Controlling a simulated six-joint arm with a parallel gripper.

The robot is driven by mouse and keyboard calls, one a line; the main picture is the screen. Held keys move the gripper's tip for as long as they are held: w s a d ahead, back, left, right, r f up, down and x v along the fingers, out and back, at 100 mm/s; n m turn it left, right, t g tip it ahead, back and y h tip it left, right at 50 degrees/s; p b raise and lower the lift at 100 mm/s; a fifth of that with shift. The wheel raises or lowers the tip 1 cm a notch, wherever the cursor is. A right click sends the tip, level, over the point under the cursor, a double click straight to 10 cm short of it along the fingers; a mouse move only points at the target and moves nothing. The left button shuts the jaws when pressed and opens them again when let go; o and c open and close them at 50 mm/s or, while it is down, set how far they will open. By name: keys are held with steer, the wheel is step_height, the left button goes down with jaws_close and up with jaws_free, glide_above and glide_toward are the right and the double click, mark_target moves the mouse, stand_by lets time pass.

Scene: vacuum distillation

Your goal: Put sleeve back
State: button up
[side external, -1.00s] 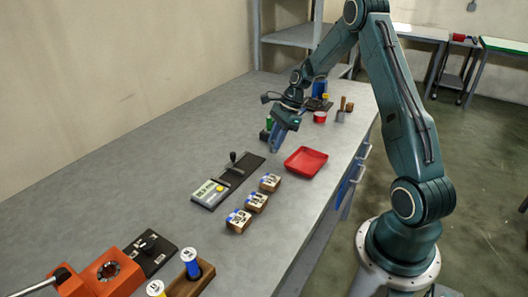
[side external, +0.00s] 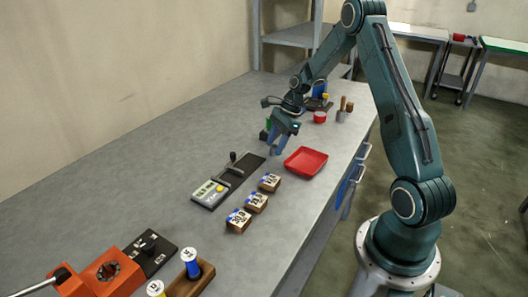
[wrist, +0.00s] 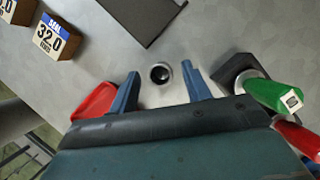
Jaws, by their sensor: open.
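A small round metal piece with a dark hole (wrist: 160,74), possibly the sleeve, shows upright in the wrist view. It appears between the two blue fingers of my gripper (wrist: 160,71), with a gap on each side. The fingers are spread and nothing is held. I cannot tell how far above the metal piece the fingertips are. In the side view my gripper (side external: 280,143) points down over the bench, left of the red tray (side external: 306,161); the metal piece cannot be made out there.
A green-topped item (wrist: 275,95) in a dark holder is close to the right finger. Brown blocks with labels (side external: 256,202) and a gauge on a dark plate (side external: 211,193) stand nearer the camera. A red cup (side external: 320,117) is farther back. The bench along the wall is clear.

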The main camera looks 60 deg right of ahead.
steer(key=shift+r, duration=0.1)
steer(key=v, duration=1.2)
steer(key=shift+r, duration=0.1)
stand_by(0.4)
steer(key=s+a+r+n+h, duration=0.1)
steer(key=s+a+r+n, duration=0.2)
steer(key=a+r+n, duration=0.45)
steer(key=s+a+r+n+h, duration=0.1)
steer(key=s+a+r+n, duration=0.25)
steer(key=a, duration=0.65)
steer(key=s+a+n+t, duration=0.1)
steer(key=s+a+n, duration=0.3)
steer(key=s+n, duration=0.3)
steer(key=s+a+n+t+h, duration=0.1)
steer(key=s+a+n+t, duration=0.1)
steer(key=s+a+n, duration=0.3)
steer(key=s+r+n, duration=0.1)
steer(key=s, duration=0.2)
steer(key=shift+n+h, duration=0.3)
steer(key=shift+n, duration=0.1)
